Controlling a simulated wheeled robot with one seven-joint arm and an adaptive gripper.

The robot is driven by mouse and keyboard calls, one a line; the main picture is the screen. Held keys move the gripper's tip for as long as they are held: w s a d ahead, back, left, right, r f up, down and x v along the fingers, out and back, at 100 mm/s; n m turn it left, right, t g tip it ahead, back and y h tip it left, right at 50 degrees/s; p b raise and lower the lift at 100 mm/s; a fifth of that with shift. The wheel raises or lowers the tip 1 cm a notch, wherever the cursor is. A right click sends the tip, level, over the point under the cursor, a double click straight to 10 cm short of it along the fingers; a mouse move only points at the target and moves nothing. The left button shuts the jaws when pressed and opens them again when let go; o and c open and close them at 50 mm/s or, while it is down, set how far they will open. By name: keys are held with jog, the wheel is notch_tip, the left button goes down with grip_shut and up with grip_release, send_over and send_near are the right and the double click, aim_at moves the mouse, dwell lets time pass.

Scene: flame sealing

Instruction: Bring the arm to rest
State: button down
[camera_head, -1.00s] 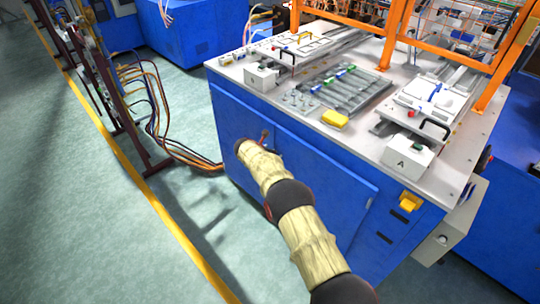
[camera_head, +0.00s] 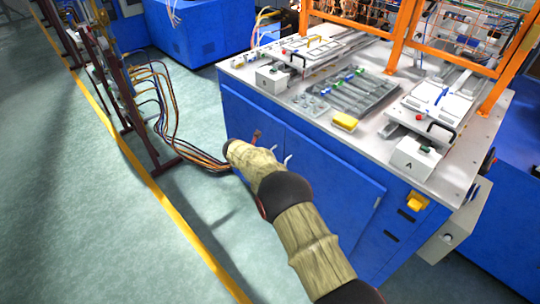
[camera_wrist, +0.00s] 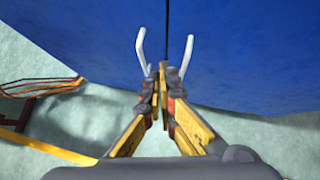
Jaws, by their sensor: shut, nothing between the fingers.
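My arm reaches from the bottom of the head view toward the front of a blue cabinet (camera_head: 330,172). My gripper (camera_wrist: 163,72) shows in the wrist view with its yellow and grey fingers together and nothing between them. In the head view only a small part of my gripper (camera_head: 256,137) shows past the end of the arm, in front of the cabinet doors. Two pale door handles, a left one (camera_wrist: 141,46) and a right one (camera_wrist: 187,56), stand either side of the fingertips in the wrist view. I cannot tell how close the fingertips are to them.
The white worktop (camera_head: 375,140) above the cabinet holds fixtures, a yellow block (camera_head: 345,121) and a white box marked A (camera_head: 414,157). Orange frame posts (camera_head: 401,38) rise from it. Cables (camera_head: 185,150) hang at the left. The green floor (camera_head: 80,210) is open there.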

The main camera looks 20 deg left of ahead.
jog(key=shift+s+a+r, duration=0.1)
jog(key=shift+s+r, duration=0.1)
